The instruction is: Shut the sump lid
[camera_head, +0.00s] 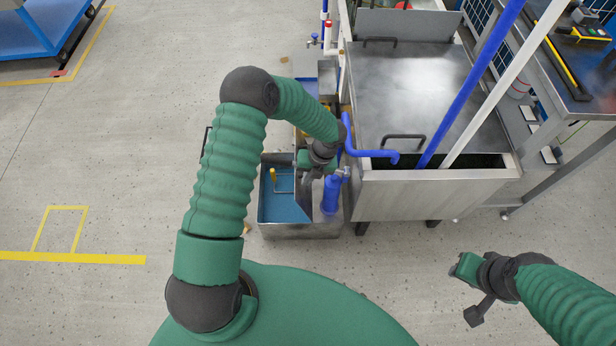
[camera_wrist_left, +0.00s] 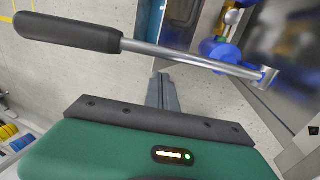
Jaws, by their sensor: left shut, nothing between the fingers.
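A large steel tank (camera_head: 435,190) stands right of centre in the head view. A flat metal lid (camera_head: 420,85) with dark handles covers most of it, and a dark gap shows along its front. I cannot tell for sure that this is the sump lid. My left gripper (camera_head: 310,174) is shut and empty, over a low metal-rimmed box with a blue inside (camera_head: 285,208), left of the tank. Its closed fingers show in the left wrist view (camera_wrist_left: 163,92), below a metal lever with a black grip (camera_wrist_left: 68,33).
A blue pipe (camera_head: 468,90) and a white pipe (camera_head: 503,80) rise steeply from the tank's front gap. A blue cylinder (camera_head: 331,195) stands close beside my left gripper. A bench (camera_head: 585,85) stands at right.

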